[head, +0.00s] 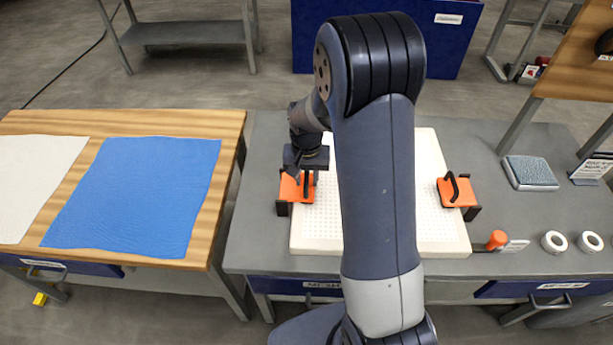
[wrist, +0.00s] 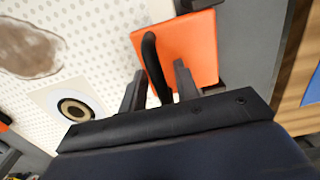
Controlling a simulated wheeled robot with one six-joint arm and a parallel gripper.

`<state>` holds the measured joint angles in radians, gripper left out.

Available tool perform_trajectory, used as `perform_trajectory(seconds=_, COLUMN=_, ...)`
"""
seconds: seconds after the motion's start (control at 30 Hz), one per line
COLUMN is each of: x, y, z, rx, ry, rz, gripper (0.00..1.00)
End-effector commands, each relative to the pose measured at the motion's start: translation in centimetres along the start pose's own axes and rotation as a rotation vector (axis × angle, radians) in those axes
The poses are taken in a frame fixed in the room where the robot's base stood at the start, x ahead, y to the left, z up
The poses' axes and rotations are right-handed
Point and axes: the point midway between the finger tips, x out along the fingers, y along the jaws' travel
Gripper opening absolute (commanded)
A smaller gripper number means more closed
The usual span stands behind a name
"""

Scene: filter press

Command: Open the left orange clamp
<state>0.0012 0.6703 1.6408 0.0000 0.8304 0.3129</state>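The left orange clamp (head: 291,190) sits at the left edge of a white perforated plate (head: 440,235) on the grey bench. Its orange plate lies flat, with a black handle standing on it. My gripper (head: 305,182) is down over this clamp and hides part of it in the head view. In the wrist view, the two fingers of my gripper (wrist: 160,85) are apart, with the black handle (wrist: 154,65) of the orange clamp (wrist: 192,50) between them. Contact with the handle cannot be told. The right orange clamp (head: 456,192) sits at the plate's right edge.
A wooden table with a blue cloth (head: 140,192) and a white cloth (head: 35,180) stands left. Right on the bench lie a grey-blue pad (head: 530,172), an orange-handled tool (head: 497,239) and two white rolls (head: 554,242). The wrist view shows a brown stain (wrist: 28,48) and a round port (wrist: 75,108).

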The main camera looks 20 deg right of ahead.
Motion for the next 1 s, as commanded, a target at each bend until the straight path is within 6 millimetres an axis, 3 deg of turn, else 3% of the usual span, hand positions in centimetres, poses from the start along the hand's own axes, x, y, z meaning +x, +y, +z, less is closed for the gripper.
perform_trajectory(seconds=0.3, x=0.0, y=0.0, z=0.0, rx=0.0, ry=0.0, rz=0.0, gripper=0.04)
perform_trajectory(seconds=1.0, x=-1.4, y=-1.2, z=0.0, rx=-0.001, ry=0.0, rz=-0.001, gripper=0.04)
